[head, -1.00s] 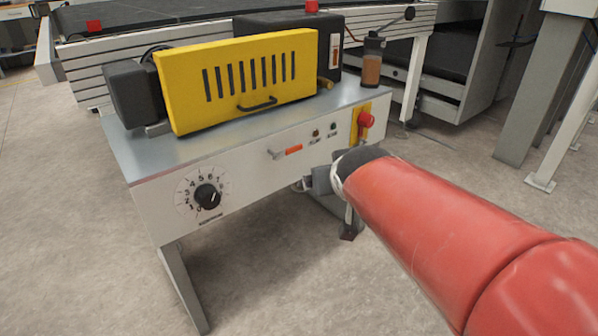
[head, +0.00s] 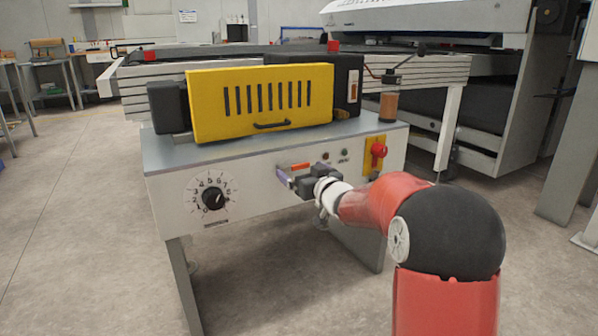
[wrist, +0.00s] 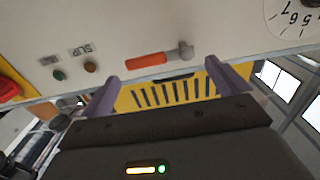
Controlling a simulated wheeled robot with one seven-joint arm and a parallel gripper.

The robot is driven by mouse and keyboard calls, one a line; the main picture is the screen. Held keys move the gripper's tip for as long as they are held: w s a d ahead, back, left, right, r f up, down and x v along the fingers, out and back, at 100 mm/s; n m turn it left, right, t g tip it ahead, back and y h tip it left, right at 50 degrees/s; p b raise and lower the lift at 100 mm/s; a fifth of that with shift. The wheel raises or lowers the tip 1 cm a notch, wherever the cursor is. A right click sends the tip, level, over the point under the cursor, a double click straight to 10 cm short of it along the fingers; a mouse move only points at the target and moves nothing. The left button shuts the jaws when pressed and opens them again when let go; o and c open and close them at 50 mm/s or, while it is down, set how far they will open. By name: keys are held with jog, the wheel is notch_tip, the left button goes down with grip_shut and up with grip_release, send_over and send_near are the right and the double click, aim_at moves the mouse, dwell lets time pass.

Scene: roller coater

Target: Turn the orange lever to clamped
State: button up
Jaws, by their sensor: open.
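The orange lever (head: 299,167) is on the front panel of the coater, right of the dial. In the wrist view the orange lever (wrist: 146,60) lies nearly level, its metal pivot (wrist: 183,51) at the right end of its grip. My gripper (head: 286,178) is at the panel in the head view, just below the lever. In the wrist view my gripper (wrist: 163,70) is open, its two purple fingers apart with nothing held. The lever shows just beyond the fingertips. I cannot tell whether a finger touches the panel. In the head view the pivot is mostly hidden.
A numbered dial (head: 213,198) is at the panel's left. A yellow slotted guard (head: 262,101) stands on top. The floor in front is clear.

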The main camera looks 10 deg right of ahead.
aim_at(295, 168)
jog(key=shift+x, duration=1.3)
jog(key=c, duration=1.2)
